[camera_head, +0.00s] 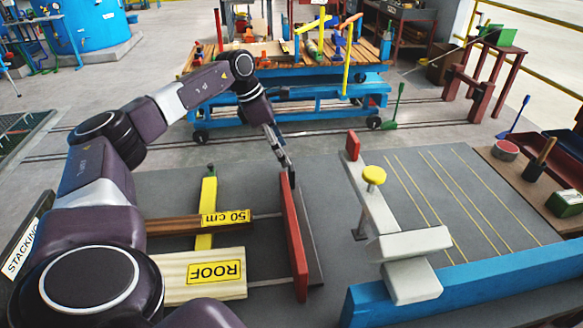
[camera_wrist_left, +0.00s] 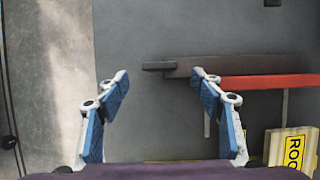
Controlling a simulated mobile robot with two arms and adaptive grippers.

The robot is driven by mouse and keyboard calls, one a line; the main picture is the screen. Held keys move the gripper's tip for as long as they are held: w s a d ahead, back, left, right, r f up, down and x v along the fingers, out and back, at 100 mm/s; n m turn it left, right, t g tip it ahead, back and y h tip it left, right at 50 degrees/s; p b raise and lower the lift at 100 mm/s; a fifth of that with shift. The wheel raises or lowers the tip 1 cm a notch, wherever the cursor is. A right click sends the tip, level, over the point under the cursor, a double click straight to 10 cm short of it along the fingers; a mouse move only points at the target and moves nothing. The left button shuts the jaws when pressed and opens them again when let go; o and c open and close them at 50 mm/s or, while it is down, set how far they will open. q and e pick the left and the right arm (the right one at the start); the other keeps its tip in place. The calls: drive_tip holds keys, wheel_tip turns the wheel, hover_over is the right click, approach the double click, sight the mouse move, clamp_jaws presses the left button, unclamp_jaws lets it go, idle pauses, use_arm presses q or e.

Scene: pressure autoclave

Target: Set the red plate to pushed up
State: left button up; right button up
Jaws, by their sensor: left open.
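A long red plate (camera_head: 293,240) stands on edge on the grey worktop, right of the wooden boards. In the left wrist view the red plate (camera_wrist_left: 270,82) runs from the right edge toward my gripper, beside a dark grey bar (camera_wrist_left: 225,67). My left gripper (camera_head: 285,160) is at the plate's far end in the head view. In the left wrist view my left gripper (camera_wrist_left: 161,77) is open, with nothing between its fingers. My right gripper is not in view.
A board labelled ROOF (camera_head: 200,275) and a brown 50 cm beam (camera_head: 180,226) lie left of the plate, with a yellow bar (camera_head: 206,205). Right of it stand a light beam with a yellow knob (camera_head: 374,175), a smaller red block (camera_head: 353,145) and a blue rail (camera_head: 470,285).

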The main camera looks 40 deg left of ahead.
sight(291, 168)
use_arm(q)
drive_tip(key=x, duration=0.7)
drive_tip(key=shift+w+f+p, duration=0.1)
drive_tip(key=shift+f+p, duration=0.2)
drive_tip(key=shift+p, duration=0.1)
